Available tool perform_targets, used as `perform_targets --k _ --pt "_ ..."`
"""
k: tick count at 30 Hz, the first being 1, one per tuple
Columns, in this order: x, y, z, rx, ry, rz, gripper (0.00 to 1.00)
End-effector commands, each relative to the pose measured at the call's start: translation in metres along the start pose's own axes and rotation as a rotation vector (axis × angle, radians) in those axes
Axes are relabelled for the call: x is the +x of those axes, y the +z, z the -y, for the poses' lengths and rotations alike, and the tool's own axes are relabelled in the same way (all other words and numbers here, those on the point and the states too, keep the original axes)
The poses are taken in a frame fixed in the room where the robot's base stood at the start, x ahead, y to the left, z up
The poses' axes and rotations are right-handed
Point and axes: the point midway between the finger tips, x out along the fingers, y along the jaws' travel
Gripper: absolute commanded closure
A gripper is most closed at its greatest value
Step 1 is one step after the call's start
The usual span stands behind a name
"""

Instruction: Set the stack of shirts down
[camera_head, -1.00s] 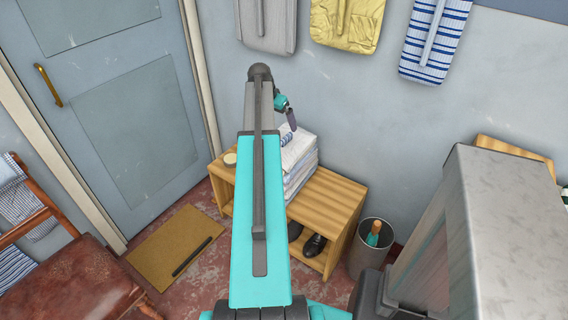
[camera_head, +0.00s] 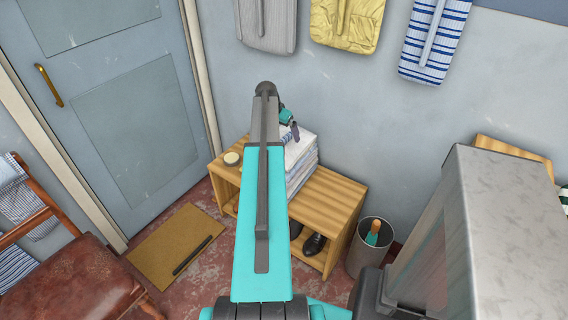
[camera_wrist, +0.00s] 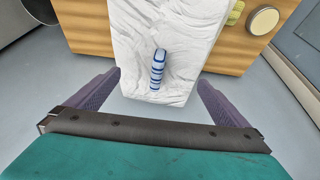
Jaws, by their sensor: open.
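The stack of shirts (camera_head: 303,168) is a pile of folded white and pale cloth on top of the wooden shoe bench (camera_head: 330,201), partly behind my arm in the head view.
A small round tin (camera_head: 232,159) sits on the bench's left end. Dark shoes (camera_head: 314,244) are inside the bench. A metal bin (camera_head: 366,256) stands to its right. A mat (camera_head: 165,248) with a dark bar lies left.

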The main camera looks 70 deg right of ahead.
Motion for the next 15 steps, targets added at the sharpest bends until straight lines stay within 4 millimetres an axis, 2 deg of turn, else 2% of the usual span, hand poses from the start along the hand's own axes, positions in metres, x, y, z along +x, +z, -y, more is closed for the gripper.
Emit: perform_targets --k 15 --pt "0.0069 -0.0002 -0.0002 0.0 0.0 0.0 0.0"
